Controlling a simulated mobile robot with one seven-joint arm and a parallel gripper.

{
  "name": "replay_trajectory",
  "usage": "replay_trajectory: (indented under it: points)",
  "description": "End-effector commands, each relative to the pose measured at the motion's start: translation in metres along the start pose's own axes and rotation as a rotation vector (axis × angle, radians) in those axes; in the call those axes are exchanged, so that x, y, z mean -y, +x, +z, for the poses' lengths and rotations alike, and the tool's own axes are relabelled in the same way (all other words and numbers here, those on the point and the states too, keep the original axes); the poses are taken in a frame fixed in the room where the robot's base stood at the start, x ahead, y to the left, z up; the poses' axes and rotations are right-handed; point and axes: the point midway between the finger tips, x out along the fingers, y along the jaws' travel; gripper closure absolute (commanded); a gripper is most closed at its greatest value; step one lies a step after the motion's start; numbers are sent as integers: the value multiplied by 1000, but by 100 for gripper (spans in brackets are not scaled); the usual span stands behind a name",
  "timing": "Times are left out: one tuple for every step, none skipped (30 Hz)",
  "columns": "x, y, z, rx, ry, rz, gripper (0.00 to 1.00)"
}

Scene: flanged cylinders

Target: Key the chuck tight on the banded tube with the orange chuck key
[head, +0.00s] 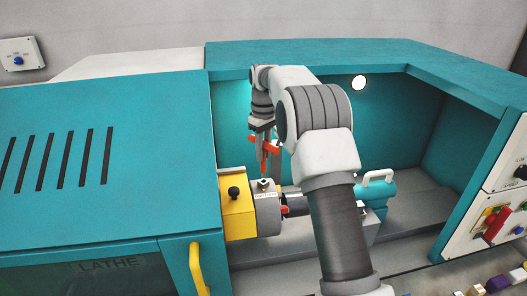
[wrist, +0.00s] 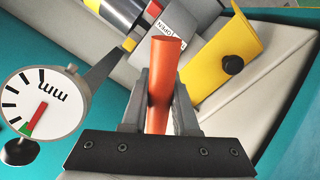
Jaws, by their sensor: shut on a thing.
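My gripper (head: 264,143) is shut on the orange chuck key (head: 265,153), which points down above the grey chuck (head: 268,212). In the wrist view the key (wrist: 165,75) stands between both fingers of my gripper (wrist: 161,100). The key's lower end is near a socket on the chuck's top; I cannot tell whether they touch. The chuck (wrist: 182,28) bears an "OPEN" label in the wrist view. The banded tube (wrist: 122,10) shows partly at the top of that view. In the head view my arm hides much of the tube's side.
The yellow headstock (head: 236,205) with a black knob adjoins the chuck. A dial gauge (wrist: 42,103) stands left in the wrist view. The teal tailstock (head: 374,196) with a white handle is at right. Teal lathe walls (head: 300,52) enclose the back and sides.

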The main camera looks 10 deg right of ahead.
Motion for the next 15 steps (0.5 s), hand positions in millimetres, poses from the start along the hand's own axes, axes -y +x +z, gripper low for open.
replay_trajectory:
  points:
    - [0, 0, 0, -1, 0, 0, 100]
    - [0, 0, 0, -1, 0, 0, 100]
    - [0, 0, 0, -1, 0, 0, 100]
    - [0, 1, 0, -1, 0, 0, 100]
    - [0, 1, 0, -1, 0, 0, 100]
    - [0, 2, 0, -1, 0, 0, 100]
    - [0, 2, 0, -1, 0, 0, 100]
    - [0, 3, 0, 0, 0, 0, 100]
    - [0, 3, 0, 0, 0, 0, 100]
    - [0, 4, 0, 0, 0, 0, 100]
    - [0, 4, 0, 0, 0, 0, 100]
    - [0, 5, 0, 0, 0, 0, 100]
    - [0, 5, 0, 0, 0, 0, 100]
    - [0, 6, 0, 0, 0, 0, 100]
    - [0, 6, 0, 0, 0, 0, 100]
